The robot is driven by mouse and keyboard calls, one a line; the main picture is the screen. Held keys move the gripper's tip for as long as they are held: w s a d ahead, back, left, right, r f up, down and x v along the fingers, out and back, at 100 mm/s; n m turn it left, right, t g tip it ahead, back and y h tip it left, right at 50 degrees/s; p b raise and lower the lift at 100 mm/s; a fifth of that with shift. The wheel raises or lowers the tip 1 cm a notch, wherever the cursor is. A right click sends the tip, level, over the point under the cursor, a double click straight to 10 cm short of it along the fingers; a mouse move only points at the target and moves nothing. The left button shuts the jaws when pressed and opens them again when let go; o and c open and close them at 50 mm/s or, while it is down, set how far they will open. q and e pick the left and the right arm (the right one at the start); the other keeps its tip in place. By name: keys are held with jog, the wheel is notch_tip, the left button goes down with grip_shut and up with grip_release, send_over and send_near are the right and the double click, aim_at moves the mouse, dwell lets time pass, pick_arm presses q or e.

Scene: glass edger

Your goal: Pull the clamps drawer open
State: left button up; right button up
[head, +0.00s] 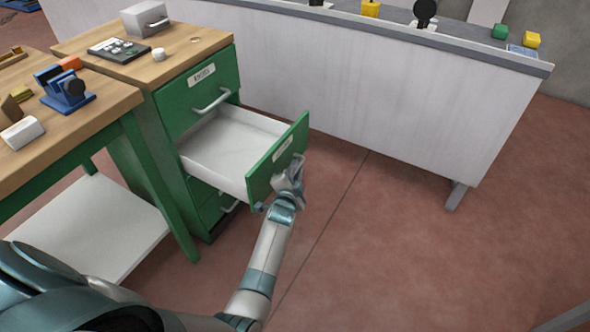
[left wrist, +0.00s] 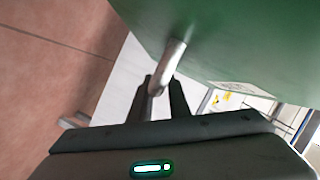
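The green cabinet (head: 168,112) has its middle drawer (head: 232,146) pulled well out. The drawer's white inside looks empty, and the label on its green front is too small to read. My left gripper (head: 292,172) is at the handle on that front. In the left wrist view, the two dark fingers of my left gripper (left wrist: 164,98) are close around the grey handle (left wrist: 172,62), against the green drawer front (left wrist: 215,45). My right gripper is out of view.
The drawer above (head: 198,92) is shut, and a lower one (head: 215,208) shows partly beneath the open drawer. A green-legged workbench (head: 90,120) stands at left. A long white counter (head: 370,90) stands behind. The red floor (head: 400,250) at right is clear.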

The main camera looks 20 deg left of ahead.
pick_arm(q)
jog(key=shift+o, duration=0.9)
jog(key=shift+s, duration=0.1)
jog(key=shift+s+d+r, duration=0.1)
jog(key=shift+s, duration=0.3)
jog(key=p+v, duration=0.1)
jog(key=v, duration=1.5)
jog(key=shift+s+p, duration=0.2)
jog(key=shift+p, duration=0.2)
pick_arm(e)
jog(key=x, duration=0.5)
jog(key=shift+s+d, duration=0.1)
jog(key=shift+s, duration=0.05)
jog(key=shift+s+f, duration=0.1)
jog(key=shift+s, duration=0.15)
